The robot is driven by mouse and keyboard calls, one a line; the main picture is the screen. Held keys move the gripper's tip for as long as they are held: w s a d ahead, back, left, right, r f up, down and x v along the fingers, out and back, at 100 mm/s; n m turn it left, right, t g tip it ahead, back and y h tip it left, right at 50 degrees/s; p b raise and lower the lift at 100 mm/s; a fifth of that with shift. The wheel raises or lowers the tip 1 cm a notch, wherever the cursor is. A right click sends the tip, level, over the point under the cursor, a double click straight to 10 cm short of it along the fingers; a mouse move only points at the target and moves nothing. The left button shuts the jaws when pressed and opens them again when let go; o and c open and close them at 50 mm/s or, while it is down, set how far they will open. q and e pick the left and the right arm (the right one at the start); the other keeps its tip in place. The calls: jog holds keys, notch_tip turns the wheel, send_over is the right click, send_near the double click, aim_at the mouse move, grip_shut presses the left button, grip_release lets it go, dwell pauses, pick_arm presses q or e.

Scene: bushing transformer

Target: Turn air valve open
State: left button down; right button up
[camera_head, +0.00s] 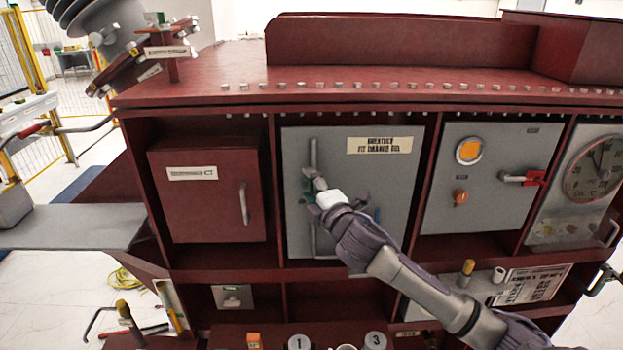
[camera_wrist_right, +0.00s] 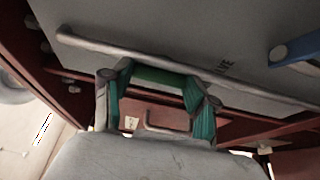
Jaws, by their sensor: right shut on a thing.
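My right gripper (camera_head: 313,190) reaches the grey panel (camera_head: 400,180) labelled for a breather and orange gel. It is at the vertical grey pipe (camera_head: 313,155) on the panel's left side. In the right wrist view, the gripper (camera_wrist_right: 160,85) is shut on a dark green handle (camera_wrist_right: 165,76) beside the long grey pipe (camera_wrist_right: 85,43). The fingers hide part of the handle, so its exact turn angle is unclear. Lettering ending in "VE" is on the panel close by. My left gripper is not in view.
A blue lever (camera_wrist_right: 295,50) is on the same panel. To the right are an orange indicator (camera_head: 468,151), a red switch handle (camera_head: 534,178) and a round gauge (camera_head: 597,168). A closed red cabinet door (camera_head: 205,205) is to the left.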

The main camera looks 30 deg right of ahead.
dwell(0.3)
jog(key=o, duration=1.2)
jog(key=shift+w, duration=0.1)
jog(key=shift+c, duration=0.2)
jog(key=s+a, duration=0.2)
jog(key=s, duration=1)
jog(key=shift+f, duration=0.1)
